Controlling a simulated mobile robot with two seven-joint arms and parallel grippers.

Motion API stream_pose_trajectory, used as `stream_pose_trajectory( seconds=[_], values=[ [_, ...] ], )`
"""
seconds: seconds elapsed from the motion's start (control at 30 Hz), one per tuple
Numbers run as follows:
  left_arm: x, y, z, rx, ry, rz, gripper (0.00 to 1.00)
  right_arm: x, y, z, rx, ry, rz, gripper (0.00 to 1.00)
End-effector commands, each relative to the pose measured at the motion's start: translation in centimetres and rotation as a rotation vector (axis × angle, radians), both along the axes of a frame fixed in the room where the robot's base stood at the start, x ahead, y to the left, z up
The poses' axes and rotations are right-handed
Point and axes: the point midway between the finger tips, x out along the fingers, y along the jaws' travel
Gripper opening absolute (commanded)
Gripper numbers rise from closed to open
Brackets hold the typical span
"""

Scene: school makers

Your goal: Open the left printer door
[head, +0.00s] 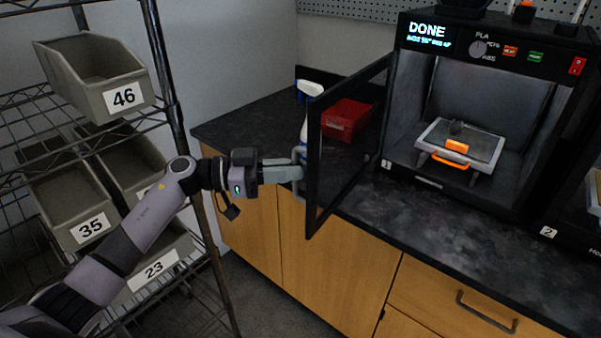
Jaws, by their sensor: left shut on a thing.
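The left printer (400,115) stands on the dark counter, a "1" label at its lower left corner and "DONE" on its display. Its black-framed clear door (312,165) is swung wide open to the left, standing out past the counter's front edge. My left gripper (298,168) is shut on the door's grey handle (301,190), at the door's outer side. Inside the printer, a small orange part (457,146) and a dark piece lie on the print bed (478,138). My right gripper is not in view.
A red bin (346,119) and a spray bottle (305,105) stand on the counter (250,125) behind the door. A wire shelf with grey bins, such as bin 46 (70,75), is at the left. A second printer (590,232) is cut off at the right edge.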

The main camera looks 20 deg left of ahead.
Motion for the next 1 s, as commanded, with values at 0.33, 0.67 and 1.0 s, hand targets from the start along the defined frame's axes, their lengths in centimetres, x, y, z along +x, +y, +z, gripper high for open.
stream_pose_trajectory(
  seconds=[0.33, 0.67, 1.0],
  values=[
    [0.5, 1.2, 0.0, -0.003, -0.001, 0.007, 0.00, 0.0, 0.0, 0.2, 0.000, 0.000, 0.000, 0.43],
    [0.4, 1.2, 0.1, -0.003, -0.001, 0.005, 0.37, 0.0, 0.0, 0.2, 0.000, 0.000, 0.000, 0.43],
    [-0.5, 3.2, -0.2, 0.001, -0.001, 0.007, 0.37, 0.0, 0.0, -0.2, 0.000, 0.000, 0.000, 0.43]
  ],
)
